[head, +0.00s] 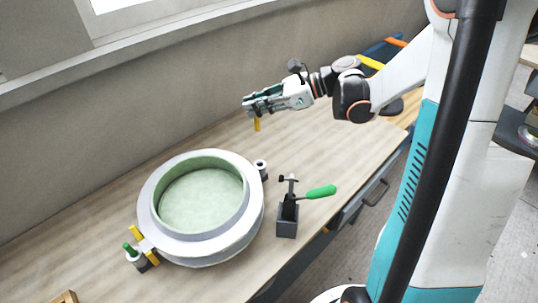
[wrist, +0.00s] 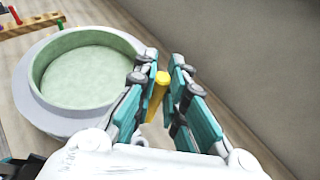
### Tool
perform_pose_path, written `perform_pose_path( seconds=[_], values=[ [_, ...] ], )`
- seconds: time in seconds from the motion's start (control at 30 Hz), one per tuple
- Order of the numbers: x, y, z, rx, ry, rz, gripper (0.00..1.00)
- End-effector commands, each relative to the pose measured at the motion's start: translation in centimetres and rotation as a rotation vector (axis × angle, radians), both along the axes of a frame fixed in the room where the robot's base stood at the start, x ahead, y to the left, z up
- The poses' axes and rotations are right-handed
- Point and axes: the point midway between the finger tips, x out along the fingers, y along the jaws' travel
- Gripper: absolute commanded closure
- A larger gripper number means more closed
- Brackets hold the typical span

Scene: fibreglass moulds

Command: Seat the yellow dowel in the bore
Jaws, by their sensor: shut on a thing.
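My gripper (head: 252,107) is shut on the yellow dowel (head: 257,124) and holds it in the air above the bench, behind and right of the ring mould (head: 150,197). The dowel hangs down, roughly upright. In the wrist view the dowel (wrist: 157,98) sits between the two fingers (wrist: 160,85). A small pale round boss with a dark opening in its top, the bore (head: 260,164), stands at the mould's right rim. The dowel is apart from it, higher and farther back. I cannot make out the bore in the wrist view.
A toggle clamp (head: 288,215) with a green handle (head: 320,191) stands right of the mould. At the mould's front left are a green pin (head: 129,249) and a yellow bar (head: 143,243). The wall runs close behind the bench (head: 340,150). Bench between mould and arm is clear.

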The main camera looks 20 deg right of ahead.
Motion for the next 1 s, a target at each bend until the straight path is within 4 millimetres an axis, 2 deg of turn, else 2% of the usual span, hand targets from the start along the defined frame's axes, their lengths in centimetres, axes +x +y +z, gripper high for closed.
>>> perform_pose_path(
  seconds=[0.07,0.17,0.5,0.7,1.0],
  values=[
    [-0.1,-0.1,-0.3,0.0,0.0,0.01,1.0],
    [-0.1,-0.1,-1.8,-0.001,0.0,0.015,1.0],
    [-0.1,-0.1,-10.2,-0.001,0.0,0.013,1.0],
    [-0.1,-0.1,-14.2,-0.001,0.001,0.013,1.0],
    [-0.1,-0.1,-16.3,-0.001,0.001,0.013,1.0]
  ],
)
